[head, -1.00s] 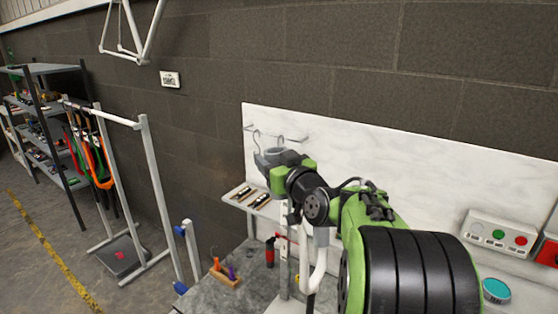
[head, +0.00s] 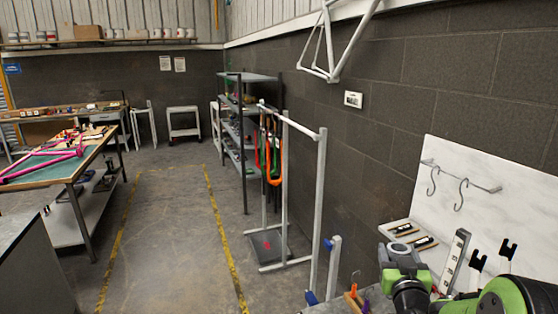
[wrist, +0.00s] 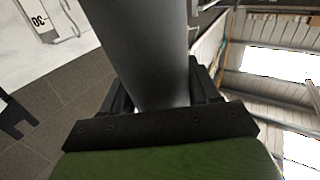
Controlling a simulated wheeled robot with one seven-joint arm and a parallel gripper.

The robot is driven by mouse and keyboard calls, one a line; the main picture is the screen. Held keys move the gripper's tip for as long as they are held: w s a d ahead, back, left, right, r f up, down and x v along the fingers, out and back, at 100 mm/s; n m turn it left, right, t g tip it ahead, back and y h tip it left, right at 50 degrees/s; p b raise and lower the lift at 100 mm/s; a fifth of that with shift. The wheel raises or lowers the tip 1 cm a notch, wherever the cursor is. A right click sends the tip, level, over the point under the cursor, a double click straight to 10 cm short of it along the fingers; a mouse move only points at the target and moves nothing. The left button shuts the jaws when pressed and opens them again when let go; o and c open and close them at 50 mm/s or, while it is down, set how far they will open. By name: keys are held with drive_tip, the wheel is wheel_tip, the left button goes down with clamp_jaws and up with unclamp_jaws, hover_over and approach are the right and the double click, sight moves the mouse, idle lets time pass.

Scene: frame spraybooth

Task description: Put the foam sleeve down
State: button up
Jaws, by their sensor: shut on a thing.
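The foam sleeve is a smooth dark-grey cylinder (wrist: 145,45) filling the middle of the wrist view. My gripper (wrist: 163,92) is shut on it, with one black finger on each side. In the head view, the sleeve's grey round end (head: 399,247) shows at the lower right, above the green and black end of my arm. Most of the sleeve is hidden there by my gripper. It is held in the air in front of the white wall panel (head: 500,215).
Two hooks hang from a rail (head: 462,176) on the panel. A small shelf (head: 425,250) with dark-handled items is behind my gripper. A white frame rack (head: 319,200) and shelving (head: 245,90) stand left. A workbench (head: 20,185) is far left. Taped floor (head: 170,220) is clear.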

drive_tip(key=s+a+f+n+y, duration=0.2)
drive_tip(key=a+f+y, duration=0.1)
drive_tip(key=a+f, duration=0.6)
drive_tip(key=a, duration=0.4)
drive_tip(key=shift+s+a+f+b, duration=0.15)
drive_tip(key=shift+s+f+b, duration=0.15)
drive_tip(key=shift+s+b, duration=0.05)
